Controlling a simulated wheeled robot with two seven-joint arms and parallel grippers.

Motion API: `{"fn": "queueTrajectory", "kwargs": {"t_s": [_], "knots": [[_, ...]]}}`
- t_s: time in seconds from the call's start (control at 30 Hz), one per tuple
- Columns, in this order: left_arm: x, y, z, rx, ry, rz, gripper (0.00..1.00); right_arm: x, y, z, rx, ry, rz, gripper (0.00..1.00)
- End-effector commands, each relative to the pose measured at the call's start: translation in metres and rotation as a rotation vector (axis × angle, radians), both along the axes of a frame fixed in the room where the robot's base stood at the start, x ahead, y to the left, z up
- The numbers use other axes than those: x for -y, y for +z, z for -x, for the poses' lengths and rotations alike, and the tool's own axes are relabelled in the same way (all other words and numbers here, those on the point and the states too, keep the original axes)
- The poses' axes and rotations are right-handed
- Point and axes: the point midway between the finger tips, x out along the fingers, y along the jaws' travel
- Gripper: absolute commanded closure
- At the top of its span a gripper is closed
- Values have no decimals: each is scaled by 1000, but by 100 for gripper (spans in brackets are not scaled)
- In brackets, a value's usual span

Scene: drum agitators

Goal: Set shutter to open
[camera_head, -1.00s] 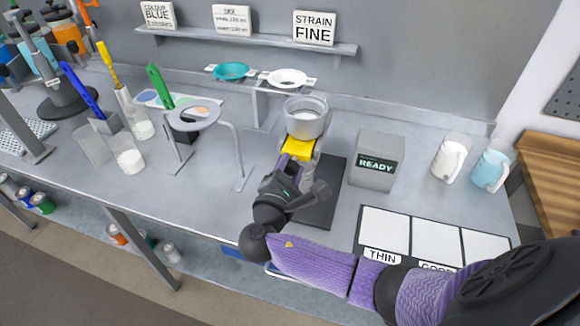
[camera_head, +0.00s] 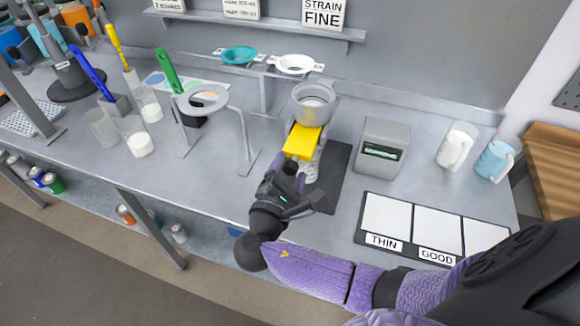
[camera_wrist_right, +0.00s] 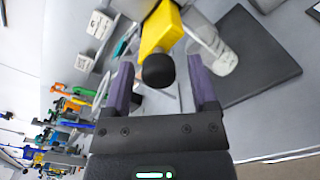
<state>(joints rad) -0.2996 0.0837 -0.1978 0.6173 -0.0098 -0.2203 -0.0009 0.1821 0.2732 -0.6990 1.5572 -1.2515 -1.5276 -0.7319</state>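The shutter appears to be the yellow block (camera_head: 303,141) under a grey round cup (camera_head: 313,101) on the bench. In the right wrist view the yellow block (camera_wrist_right: 162,30) has a round black knob (camera_wrist_right: 158,70) at its near end. My right gripper (camera_head: 288,172) is just in front of the block. In the wrist view its two purple fingers (camera_wrist_right: 161,88) are spread wide, with the knob between or just beyond their tips and a gap on each side. Contact is not visible. My left gripper is not in view.
A grey box with a display (camera_head: 383,147) is to the right. A ring stand (camera_head: 240,130) is to the left. White panels (camera_head: 413,222) lie at front right.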

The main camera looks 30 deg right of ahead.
Motion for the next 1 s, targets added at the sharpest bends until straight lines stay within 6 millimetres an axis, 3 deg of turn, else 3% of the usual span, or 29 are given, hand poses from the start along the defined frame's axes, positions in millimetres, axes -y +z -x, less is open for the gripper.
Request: {"fn": "queueTrajectory", "kwargs": {"t_s": [0.3,0.7,1.0], "knots": [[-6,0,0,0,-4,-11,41,-3,1,2,2,0,0,22],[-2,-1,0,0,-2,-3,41,-68,0,58,-1,0,-1,22],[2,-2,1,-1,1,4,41,-75,1,64,2,0,0,22]]}}
